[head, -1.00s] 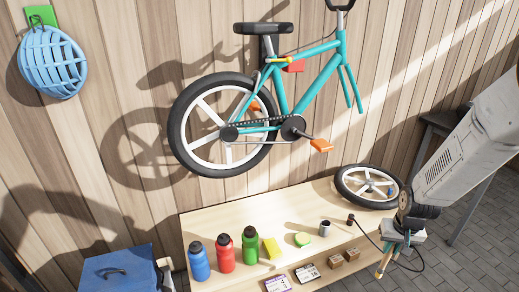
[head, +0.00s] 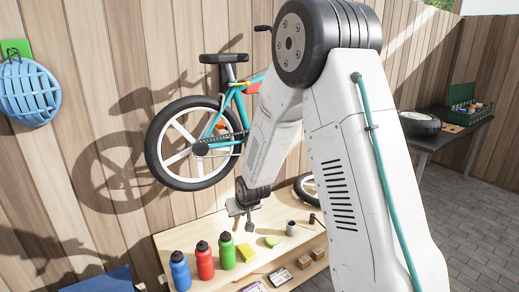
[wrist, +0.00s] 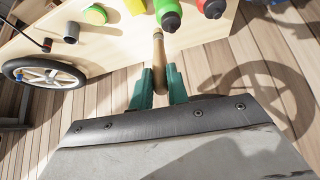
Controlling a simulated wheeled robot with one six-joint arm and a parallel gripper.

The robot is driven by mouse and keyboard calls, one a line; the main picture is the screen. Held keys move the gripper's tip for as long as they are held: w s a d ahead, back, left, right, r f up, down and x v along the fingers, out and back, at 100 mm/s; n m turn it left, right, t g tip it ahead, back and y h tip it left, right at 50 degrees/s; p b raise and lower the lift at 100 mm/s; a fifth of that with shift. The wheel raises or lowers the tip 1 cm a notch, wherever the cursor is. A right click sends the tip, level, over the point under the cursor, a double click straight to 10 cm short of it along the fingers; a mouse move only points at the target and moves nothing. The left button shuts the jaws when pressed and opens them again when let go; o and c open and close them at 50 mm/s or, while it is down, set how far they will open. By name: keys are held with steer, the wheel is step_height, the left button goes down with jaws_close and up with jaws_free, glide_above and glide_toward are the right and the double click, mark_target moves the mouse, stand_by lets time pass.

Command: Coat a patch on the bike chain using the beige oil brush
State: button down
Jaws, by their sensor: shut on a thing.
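The teal bike (head: 228,105) hangs on the wooden wall, its rear wheel to the left. Its dark chain (head: 225,138) runs from the rear hub towards the crank, where my arm hides part of the bike. My gripper (head: 241,212) is above the bench, below and right of the chain and apart from it in the picture. In the wrist view its green fingers (wrist: 159,82) are shut on the beige oil brush (wrist: 158,57) by its wooden handle. The bristles cannot be made out.
Blue, red (head: 204,261) and green bottles stand on the bench (head: 167,239), near a yellow sponge (head: 245,253) and a grey cup (head: 290,228). A blue helmet (head: 29,90) hangs at left.

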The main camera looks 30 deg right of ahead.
steer(key=d+r+m+t+h, duration=0.15)
steer(key=d+r+t, duration=0.4)
steer(key=r, duration=0.55)
steer(key=d+r+t+h, duration=0.3)
steer(key=d+r+t, duration=0.25)
steer(key=r, duration=0.55)
steer(key=shift+g, duration=0.3)
steer(key=shift+w, duration=3.7)
